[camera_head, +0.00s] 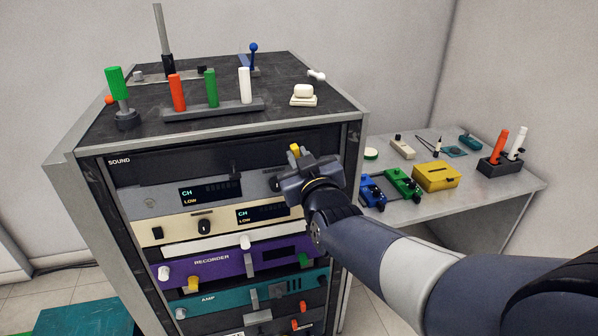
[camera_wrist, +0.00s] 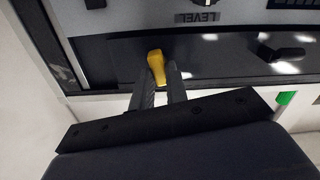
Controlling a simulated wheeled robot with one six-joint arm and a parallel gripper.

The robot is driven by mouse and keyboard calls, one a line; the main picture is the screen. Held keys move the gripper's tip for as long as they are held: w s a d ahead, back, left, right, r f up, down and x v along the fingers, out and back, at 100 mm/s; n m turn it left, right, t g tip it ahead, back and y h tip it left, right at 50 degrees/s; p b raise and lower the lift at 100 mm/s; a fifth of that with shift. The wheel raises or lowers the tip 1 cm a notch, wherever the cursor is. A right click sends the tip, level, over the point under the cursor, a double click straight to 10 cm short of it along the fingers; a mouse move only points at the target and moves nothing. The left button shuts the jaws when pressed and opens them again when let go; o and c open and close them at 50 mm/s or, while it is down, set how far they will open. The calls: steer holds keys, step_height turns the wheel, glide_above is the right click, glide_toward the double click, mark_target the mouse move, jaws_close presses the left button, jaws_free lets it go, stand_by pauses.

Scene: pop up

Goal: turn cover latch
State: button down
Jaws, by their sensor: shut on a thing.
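The yellow latch (camera_head: 294,149) sits at the right part of the black cover panel (camera_head: 180,166) marked SOUND, at the top of the rack front. My gripper (camera_head: 299,160) is at the latch, coming in from the right. In the wrist view my gripper (camera_wrist: 160,84) has its two grey fingers on either side of the yellow latch (camera_wrist: 157,66) and is shut on it. The latch stands out from the dark panel, slightly tilted. A black latch-like piece (camera_wrist: 284,52) shows on the same panel, apart from my fingers; it is also in the head view (camera_head: 235,171).
Below the cover are silver (camera_head: 150,202), cream (camera_head: 170,229), purple (camera_head: 180,270) and teal (camera_head: 215,301) units with protruding knobs. Coloured handles stand on the rack top (camera_head: 210,135). A side table (camera_head: 450,200) at right holds small boxes, under and beyond my arm.

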steer(key=shift+f+m+b, duration=0.1)
steer(key=shift+m+b, duration=1.1)
steer(key=shift+b, duration=0.2)
steer(key=c, duration=1.4)
jaws_free()
steer(key=v, duration=1)
steer(key=shift+s, duration=0.4)
steer(key=shift+w+d, duration=0.1)
steer(key=shift+x, duration=5.35)
